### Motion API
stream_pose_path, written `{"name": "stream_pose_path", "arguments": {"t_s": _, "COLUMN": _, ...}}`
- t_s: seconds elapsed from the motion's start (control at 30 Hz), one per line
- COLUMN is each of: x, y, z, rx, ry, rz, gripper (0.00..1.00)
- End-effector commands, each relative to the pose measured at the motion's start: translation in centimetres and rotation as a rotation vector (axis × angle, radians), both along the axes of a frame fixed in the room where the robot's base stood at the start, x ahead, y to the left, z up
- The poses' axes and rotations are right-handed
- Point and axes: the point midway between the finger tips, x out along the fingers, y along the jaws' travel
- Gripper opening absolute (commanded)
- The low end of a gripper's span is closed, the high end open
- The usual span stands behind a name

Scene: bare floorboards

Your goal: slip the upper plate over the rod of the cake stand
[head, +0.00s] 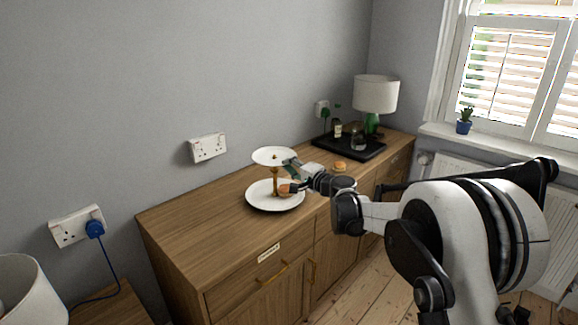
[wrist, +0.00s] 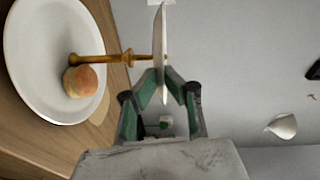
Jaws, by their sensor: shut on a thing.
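The cake stand's large white lower plate (head: 262,200) rests on the sideboard, with the brown rod (head: 275,176) upright from it. My gripper (head: 292,162) is shut on the rim of the smaller white upper plate (head: 262,155) and holds it roughly level above the lower one. In the wrist view the upper plate (wrist: 159,40) is edge-on between my fingertips (wrist: 166,84). The rod (wrist: 100,57) runs up to it, and a brown tip shows beyond the plate, so the plate appears to be around the rod's thin top, a little above its collar.
A bun (wrist: 80,81) sits on the lower plate beside the rod. A burger-like item (head: 340,166) lies on the sideboard (head: 195,220) to the right. Farther back are a black tray (head: 350,148) with bottles and a lamp (head: 376,94). The sideboard's left part is clear.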

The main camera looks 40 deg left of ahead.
Motion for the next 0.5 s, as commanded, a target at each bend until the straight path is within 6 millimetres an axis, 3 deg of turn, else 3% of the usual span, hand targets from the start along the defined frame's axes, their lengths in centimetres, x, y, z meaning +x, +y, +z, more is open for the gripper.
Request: {"name": "stream_pose_path", "arguments": {"t_s": 0.5, "x": 0.0, "y": 0.0, "z": -1.6, "rx": 0.0, "ry": 0.0, "rz": 0.0, "gripper": 0.0}}
